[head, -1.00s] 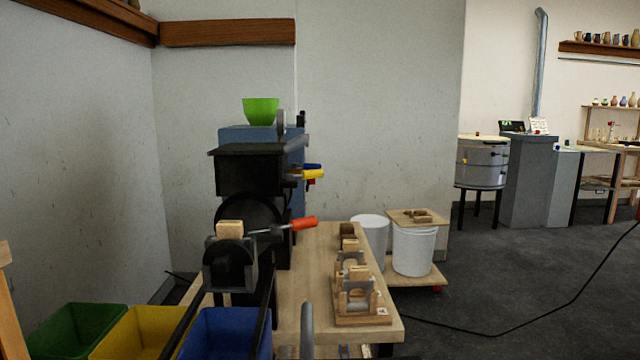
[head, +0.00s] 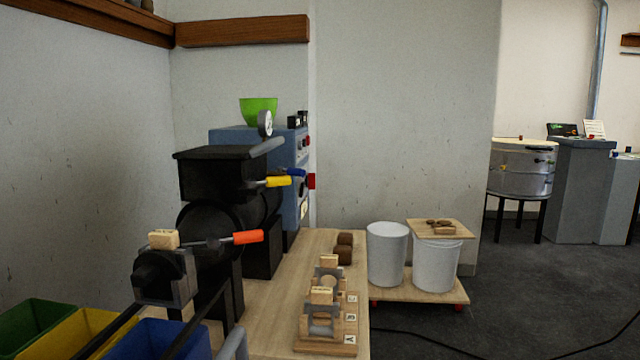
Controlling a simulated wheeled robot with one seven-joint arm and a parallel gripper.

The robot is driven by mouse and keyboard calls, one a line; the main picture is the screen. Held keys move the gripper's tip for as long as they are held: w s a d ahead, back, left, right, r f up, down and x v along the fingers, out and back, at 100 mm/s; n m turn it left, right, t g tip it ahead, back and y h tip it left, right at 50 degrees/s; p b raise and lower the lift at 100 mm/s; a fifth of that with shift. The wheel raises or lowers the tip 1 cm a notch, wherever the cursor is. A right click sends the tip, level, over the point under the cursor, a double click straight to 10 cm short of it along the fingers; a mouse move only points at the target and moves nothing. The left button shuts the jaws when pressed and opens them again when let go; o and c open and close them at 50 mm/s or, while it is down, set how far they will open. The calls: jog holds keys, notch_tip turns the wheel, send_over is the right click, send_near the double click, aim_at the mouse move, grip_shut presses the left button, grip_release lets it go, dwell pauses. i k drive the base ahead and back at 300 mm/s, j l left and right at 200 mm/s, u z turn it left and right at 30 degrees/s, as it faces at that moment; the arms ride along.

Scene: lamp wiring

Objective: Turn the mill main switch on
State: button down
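The mill is a black machine (head: 215,200) on a wooden bench at the left of the head view. A blue-grey cabinet (head: 240,137) stands behind it, with a green bowl (head: 258,111) on top. The cabinet's right face shows small red and dark controls (head: 301,150) and a larger red part (head: 311,181). I cannot tell which of these is the main switch or how it is set. Levers with orange (head: 248,237), yellow (head: 278,182) and blue (head: 292,172) handles stick out to the right. My gripper is not in view.
Green, yellow and blue bins (head: 158,340) stand at the front left. Wooden stands (head: 326,315) and dark blocks (head: 344,247) are on the bench (head: 285,285). White buckets (head: 387,254) stand on a low dolly to the right. A cable crosses the open floor (head: 520,300).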

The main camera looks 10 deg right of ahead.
aim_at(310, 179)
jog(key=i+l, duration=0.1)
jog(key=l, duration=0.3)
jog(key=i+l, duration=0.15)
jog(key=l, duration=0.3)
jog(key=i+l, duration=0.1)
jog(key=l, duration=0.3)
jog(key=i+l, duration=0.15)
jog(key=l, duration=0.3)
jog(key=i+l, duration=0.1)
jog(key=l, duration=0.3)
jog(key=i+l, duration=0.15)
jog(key=i, duration=0.25)
jog(key=i+l, duration=0.15)
jog(key=i, duration=0.25)
jog(key=i+l+u, duration=0.1)
jog(key=i, duration=0.25)
jog(key=l, duration=0.05)
